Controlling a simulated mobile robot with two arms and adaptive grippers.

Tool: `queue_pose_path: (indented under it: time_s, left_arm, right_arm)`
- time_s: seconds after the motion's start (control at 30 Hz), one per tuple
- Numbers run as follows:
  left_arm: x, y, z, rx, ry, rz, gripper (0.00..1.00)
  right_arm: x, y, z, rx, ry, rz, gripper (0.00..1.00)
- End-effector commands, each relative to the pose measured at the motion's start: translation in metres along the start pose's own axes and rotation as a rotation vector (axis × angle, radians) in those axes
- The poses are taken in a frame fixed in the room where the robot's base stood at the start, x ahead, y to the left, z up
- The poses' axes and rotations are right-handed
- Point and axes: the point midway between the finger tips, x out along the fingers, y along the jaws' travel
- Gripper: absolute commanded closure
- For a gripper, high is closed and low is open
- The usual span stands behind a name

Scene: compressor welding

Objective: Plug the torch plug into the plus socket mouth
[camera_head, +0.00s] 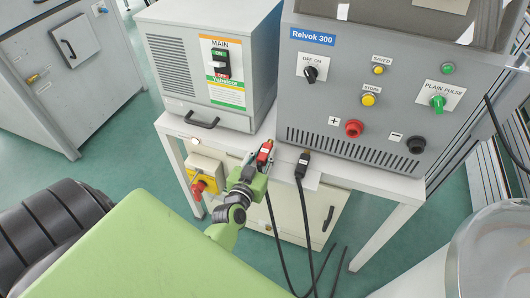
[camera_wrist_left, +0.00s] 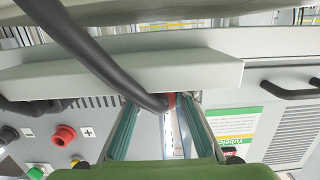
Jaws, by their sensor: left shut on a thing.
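The plus socket mouth (camera_head: 354,129) is a red round socket beside the "+" mark on the Relvok 300 front panel. It also shows in the left wrist view (camera_wrist_left: 64,135), upside down. My left gripper (camera_head: 256,162) is shut on a red plug (camera_head: 265,152) with a black cable, at the white table's front edge, left of and below the socket and apart from it. In the left wrist view, the fingers (camera_wrist_left: 165,108) flank the plug; only a bit of red (camera_wrist_left: 171,99) shows behind the cable. The plug's label is too small to read. My right gripper is not in view.
A second, black plug (camera_head: 302,164) stands at the table edge, just right of the held one. The black minus socket (camera_head: 416,145) is right of the plus socket. A grey MAIN switch cabinet (camera_head: 185,65) stands left. Black cables (camera_head: 305,235) hang below the white table (camera_head: 365,179).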

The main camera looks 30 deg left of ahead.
Motion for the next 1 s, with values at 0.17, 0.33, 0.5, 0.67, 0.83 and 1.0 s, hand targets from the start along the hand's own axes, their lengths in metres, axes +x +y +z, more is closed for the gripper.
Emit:
queue_pose_path:
  time_s: [0.17,0.33,0.5,0.67,0.83,1.0]
  left_arm:
    - [-0.002,0.000,-0.017,0.000,0.003,0.000,1.00]
    - [-0.005,0.000,-0.034,0.001,0.002,0.000,1.00]
    - [-0.029,0.000,-0.030,0.002,-0.004,0.001,1.00]
    - [-0.073,0.000,-0.024,0.004,-0.005,0.002,1.00]
    - [-0.122,0.000,-0.016,0.003,-0.006,0.001,1.00]
    - [-0.157,0.000,-0.011,0.001,-0.002,0.001,1.00]
  right_arm:
    - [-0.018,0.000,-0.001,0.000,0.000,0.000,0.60]
    - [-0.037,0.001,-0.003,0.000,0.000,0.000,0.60]
    - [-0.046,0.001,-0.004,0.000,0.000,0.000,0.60]
    - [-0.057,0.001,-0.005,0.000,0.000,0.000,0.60]
    - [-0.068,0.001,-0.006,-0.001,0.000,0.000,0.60]
    - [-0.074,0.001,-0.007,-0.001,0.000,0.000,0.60]
